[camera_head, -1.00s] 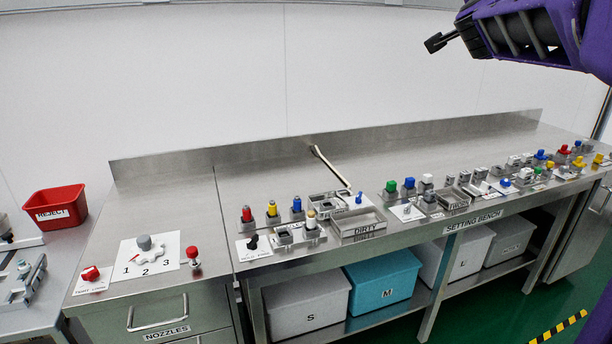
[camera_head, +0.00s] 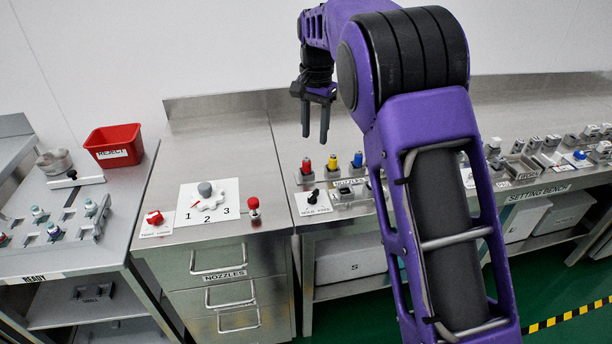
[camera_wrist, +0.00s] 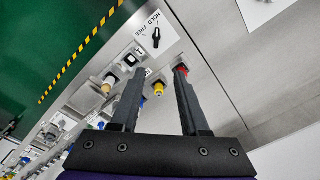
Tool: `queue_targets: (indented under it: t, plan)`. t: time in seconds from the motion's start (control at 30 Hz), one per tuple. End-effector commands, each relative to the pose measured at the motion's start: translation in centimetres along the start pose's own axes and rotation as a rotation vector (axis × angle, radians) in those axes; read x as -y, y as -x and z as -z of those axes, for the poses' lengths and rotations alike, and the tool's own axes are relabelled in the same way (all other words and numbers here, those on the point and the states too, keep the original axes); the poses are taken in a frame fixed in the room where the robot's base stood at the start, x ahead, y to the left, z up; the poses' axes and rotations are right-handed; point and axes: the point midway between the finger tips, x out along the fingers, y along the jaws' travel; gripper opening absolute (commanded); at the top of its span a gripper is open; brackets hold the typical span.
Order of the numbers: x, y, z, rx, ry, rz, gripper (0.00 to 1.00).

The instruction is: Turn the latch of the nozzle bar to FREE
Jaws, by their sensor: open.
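The latch is a small black knob (camera_head: 313,196) on a white plate at the front edge of the bench, left of my arm. In the wrist view the black latch (camera_wrist: 156,38) stands on its plate marked HOLD and FREE, beyond my fingertips. I cannot tell surely which word it points to. The nozzle bar holds a red nozzle (camera_head: 306,166), a yellow nozzle (camera_head: 332,162) and a blue nozzle (camera_head: 357,159), behind the latch. My gripper (camera_head: 315,136) is open and empty, pointing down above the bench; its fingers (camera_wrist: 160,73) are apart from the latch.
A numbered dial (camera_head: 208,198) and a red knob (camera_head: 253,206) stand on the drawer cabinet to the left. A red REJECT bin (camera_head: 114,146) is farther left. My arm hides part of the bench; the steel top behind the nozzles is clear.

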Motion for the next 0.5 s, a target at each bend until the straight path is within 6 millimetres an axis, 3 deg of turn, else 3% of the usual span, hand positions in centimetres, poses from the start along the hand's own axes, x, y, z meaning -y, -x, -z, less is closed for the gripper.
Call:
queue_targets:
  t: [0.27, 0.5]
  plan:
    - [-0.6, -2.6, -0.6, 0.036, -0.003, -0.037, 0.45]
    - [-0.7, -7.7, -0.8, 0.037, -0.002, -0.036, 0.45]
